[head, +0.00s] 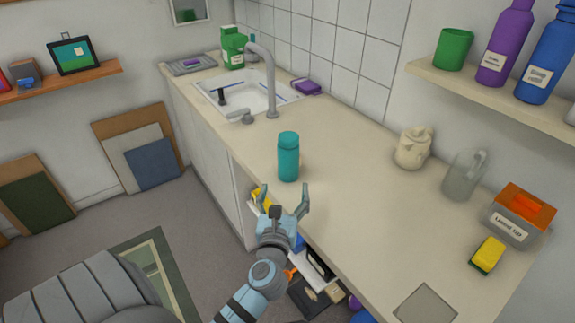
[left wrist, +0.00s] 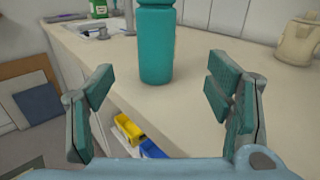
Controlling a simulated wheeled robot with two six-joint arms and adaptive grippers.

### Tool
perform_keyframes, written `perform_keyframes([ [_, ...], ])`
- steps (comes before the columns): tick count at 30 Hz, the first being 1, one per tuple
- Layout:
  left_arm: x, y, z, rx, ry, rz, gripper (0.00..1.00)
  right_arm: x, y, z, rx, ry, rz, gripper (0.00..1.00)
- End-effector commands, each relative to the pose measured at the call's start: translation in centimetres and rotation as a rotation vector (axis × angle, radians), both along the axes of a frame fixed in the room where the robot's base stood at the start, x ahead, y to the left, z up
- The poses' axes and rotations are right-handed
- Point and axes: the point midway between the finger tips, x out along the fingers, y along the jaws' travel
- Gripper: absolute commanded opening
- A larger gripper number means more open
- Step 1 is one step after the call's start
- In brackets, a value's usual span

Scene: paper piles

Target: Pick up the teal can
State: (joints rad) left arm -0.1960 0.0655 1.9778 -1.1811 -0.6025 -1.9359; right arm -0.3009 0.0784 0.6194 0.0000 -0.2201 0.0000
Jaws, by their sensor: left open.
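The teal can (head: 288,157) stands upright on the beige counter (head: 350,190), near its front edge. It is a teal cylinder with a narrower cap-like top. My left gripper (head: 284,197) is open and empty, just in front of the can and apart from it. In the left wrist view the can (left wrist: 156,45) stands beyond and between the two spread fingers of the gripper (left wrist: 160,95), and its top is cut off by the frame. My right gripper is not in view.
A sink (head: 245,92) with a grey faucet (head: 270,80) lies behind the can. An open drawer (head: 318,263) is below the counter edge.

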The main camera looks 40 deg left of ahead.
Motion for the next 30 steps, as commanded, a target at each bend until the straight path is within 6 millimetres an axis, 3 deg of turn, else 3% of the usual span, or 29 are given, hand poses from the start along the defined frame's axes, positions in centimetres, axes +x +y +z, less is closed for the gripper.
perform_keyframes([
  [9, 6.6, 3.8, 0.0, 0.024, 0.004, -0.004, 0.73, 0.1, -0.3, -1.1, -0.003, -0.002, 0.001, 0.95],
  [19, 10.7, 7.2, -0.9, 0.022, 0.005, -0.004, 0.73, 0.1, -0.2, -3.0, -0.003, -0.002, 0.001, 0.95],
  [27, 11.6, 7.8, -0.7, 0.018, 0.006, -0.004, 0.73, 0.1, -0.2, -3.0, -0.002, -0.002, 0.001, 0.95],
  [30, 11.6, 7.8, -0.7, 0.018, 0.006, -0.004, 0.60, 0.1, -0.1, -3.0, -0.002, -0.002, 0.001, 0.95],
])
